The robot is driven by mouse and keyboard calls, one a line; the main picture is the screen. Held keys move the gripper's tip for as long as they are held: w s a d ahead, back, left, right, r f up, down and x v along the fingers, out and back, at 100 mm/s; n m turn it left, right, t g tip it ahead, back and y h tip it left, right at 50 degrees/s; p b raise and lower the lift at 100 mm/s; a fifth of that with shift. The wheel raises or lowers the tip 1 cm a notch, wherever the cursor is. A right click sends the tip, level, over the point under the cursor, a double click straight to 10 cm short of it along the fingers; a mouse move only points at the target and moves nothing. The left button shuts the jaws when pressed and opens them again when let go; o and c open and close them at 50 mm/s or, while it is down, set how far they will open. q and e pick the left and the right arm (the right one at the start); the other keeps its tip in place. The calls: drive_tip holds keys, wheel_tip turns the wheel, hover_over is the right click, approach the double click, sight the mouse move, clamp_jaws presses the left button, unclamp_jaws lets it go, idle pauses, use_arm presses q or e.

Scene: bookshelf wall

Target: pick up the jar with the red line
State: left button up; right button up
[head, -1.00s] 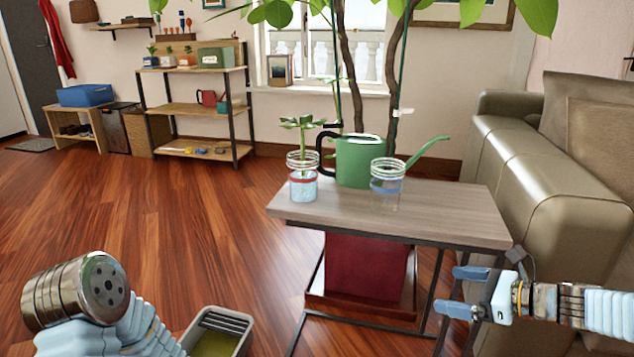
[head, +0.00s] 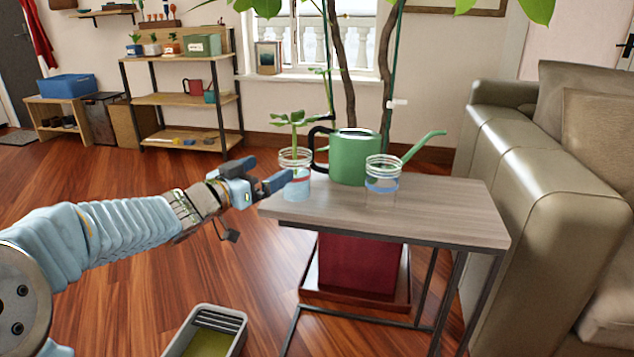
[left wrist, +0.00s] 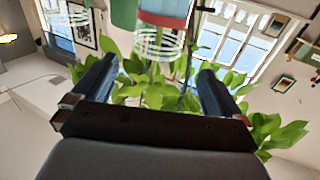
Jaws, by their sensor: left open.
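The jar with the red line (head: 297,186) stands upright at the left end of the small table, clear glass with ridged rings and a green plant sprig in it. In the left wrist view, which is upside down, its red band (left wrist: 162,19) and rings show beyond the fingers. My left gripper (head: 272,171) is open and empty, just left of this jar, its fingers pointing towards it. In the left wrist view my left gripper (left wrist: 158,68) shows two spread dark fingers. I cannot tell whether a finger touches the jar. My right gripper is out of view.
A green watering can (head: 354,160) stands just behind the jar. A similar jar with a blue line (head: 382,178) stands to the right. The grey wooden table (head: 440,210) is bare at its right end. A sofa (head: 530,180) borders it; a tray (head: 209,335) lies on the floor.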

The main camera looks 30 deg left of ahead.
sight(284, 162)
use_arm(q)
drive_tip(key=w, duration=0.4)
drive_tip(key=w+d, duration=0.1)
drive_tip(key=w, duration=0.1)
drive_tip(key=shift+w+f, duration=0.1)
drive_tip(key=shift+f, duration=0.1)
drive_tip(key=w, duration=0.2)
drive_tip(key=w+d+b, duration=0.1)
drive_tip(key=w, duration=0.2)
drive_tip(key=shift+w+d+f, duration=0.1)
drive_tip(key=shift+w+f, duration=0.1)
drive_tip(key=shift+r, duration=0.1)
drive_tip(key=c, duration=1.7)
drive_tip(key=shift+c, duration=0.2)
drive_tip(key=shift+r, duration=0.1)
